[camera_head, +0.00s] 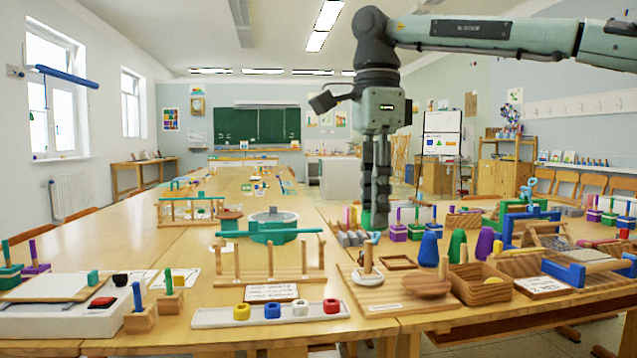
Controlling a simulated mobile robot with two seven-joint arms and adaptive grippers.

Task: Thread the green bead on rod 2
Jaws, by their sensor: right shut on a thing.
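My right gripper (376,222) hangs pointing down from the arm at the upper right, above a wooden board. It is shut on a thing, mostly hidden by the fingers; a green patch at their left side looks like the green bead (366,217). A wooden stand (255,280) with three upright rods is left of the gripper; the middle rod (270,262) is bare. I cannot read which rod is number 2. A white tray (210,318) in front holds yellow, blue, white and red beads. My left gripper is not in view.
The wooden board (385,300) below the gripper carries a short post with a white ring (367,278). Cones and a wooden box (480,285) crowd the right side.

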